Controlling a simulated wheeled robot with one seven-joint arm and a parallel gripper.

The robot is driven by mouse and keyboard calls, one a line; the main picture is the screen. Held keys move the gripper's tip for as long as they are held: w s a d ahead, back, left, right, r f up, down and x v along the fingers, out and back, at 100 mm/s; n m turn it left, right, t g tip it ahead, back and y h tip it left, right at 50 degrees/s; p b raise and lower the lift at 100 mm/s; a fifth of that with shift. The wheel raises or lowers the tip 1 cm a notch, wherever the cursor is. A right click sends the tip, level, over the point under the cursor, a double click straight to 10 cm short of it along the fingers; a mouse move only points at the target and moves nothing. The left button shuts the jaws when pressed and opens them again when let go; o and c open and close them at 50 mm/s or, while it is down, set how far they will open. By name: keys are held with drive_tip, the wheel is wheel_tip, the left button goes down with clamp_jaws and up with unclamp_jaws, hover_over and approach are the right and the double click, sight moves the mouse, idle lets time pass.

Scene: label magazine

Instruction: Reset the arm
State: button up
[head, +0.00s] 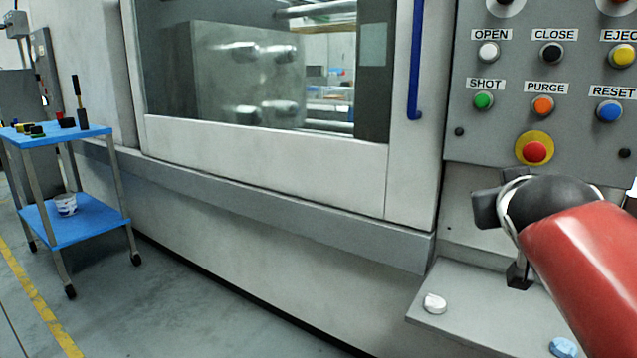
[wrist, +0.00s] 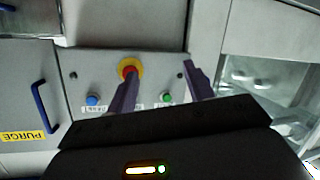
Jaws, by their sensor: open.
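My gripper (wrist: 160,72) is open and empty in the wrist view, with its two dark fingers spread towards the button panel (wrist: 85,65). One finger partly covers the panel below the red stop button (wrist: 129,68); the other is right of the green button (wrist: 167,98). The blue reset button (wrist: 93,99) shows left of the fingers, its label upside down. In the head view my red arm (head: 585,255) reaches in from the lower right, below the panel (head: 470,125). Its dark wrist end is beneath the stop button (head: 535,151); the fingertips cannot be made out there.
A ledge (head: 465,300) below the panel bears a white piece (head: 434,303) and a blue piece (head: 563,347). The machine's window door has a blue handle (head: 415,60). A blue cart (head: 85,225) stands at the left with a cup (head: 65,205). The floor in front is clear.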

drive_tip(key=s+a+f+g+y, duration=0.2)
drive_tip(key=s+a+f, duration=0.2)
drive_tip(key=f, duration=0.4)
drive_tip(key=s+a+f+g+y, duration=0.1)
drive_tip(key=s+a+f+g, duration=0.2)
drive_tip(key=s+f, duration=0.4)
drive_tip(key=s+a+f+n+g+y, duration=0.1)
drive_tip(key=s+a+f, duration=0.4)
drive_tip(key=f, duration=0.5)
drive_tip(key=shift+s+a+g+y, duration=0.3)
drive_tip(key=shift+s+g+y, duration=0.15)
drive_tip(key=shift+g+y, duration=0.5)
